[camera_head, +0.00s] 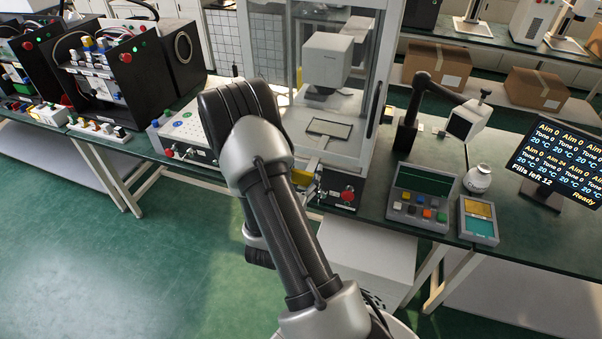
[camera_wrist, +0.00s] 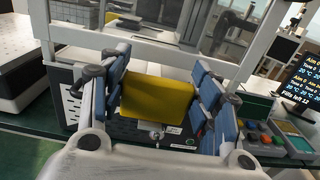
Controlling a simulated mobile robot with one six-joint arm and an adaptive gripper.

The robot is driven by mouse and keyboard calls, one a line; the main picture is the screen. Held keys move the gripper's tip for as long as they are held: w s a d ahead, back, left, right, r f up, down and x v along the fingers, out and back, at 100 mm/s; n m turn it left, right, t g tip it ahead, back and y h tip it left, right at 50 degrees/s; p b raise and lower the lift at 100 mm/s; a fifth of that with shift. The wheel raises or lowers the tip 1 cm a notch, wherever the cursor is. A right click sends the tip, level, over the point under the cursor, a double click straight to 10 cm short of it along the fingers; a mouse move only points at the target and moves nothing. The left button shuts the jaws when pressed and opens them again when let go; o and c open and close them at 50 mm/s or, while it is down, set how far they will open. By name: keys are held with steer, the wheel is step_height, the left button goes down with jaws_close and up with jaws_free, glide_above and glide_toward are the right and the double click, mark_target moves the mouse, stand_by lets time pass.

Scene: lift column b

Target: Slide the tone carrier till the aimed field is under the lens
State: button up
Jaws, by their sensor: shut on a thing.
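A yellow block (camera_wrist: 157,103), which looks like the carrier's handle, is between the blue-padded fingers of my gripper (camera_wrist: 160,84) in the wrist view. My gripper is shut on it. In the head view my arm hides most of the gripper; a bit of yellow (camera_head: 302,178) shows beside it. A flat dark plate with a pale rim (camera_head: 329,128), seemingly the carrier's tray, lies inside the clear cabinet. A white boxy head (camera_head: 327,59) stands above and behind it; its underside and lens are hard to make out.
The cabinet frame (camera_head: 373,88) surrounds the plate. A red button (camera_head: 347,195) is on its front. To the right are a keypad box (camera_head: 420,197), a small jar (camera_head: 477,179) and a screen (camera_head: 560,160) reading "Fills left 12" and "Ready". A panel with knobs (camera_head: 187,129) stands left.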

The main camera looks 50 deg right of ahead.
steer(key=o, duration=1.7)
steer(key=shift+f, duration=0.1)
steer(key=shift+s+a, duration=0.1)
steer(key=shift+a, duration=0.15)
steer(key=v, duration=1.1)
steer(key=shift+a, duration=0.25)
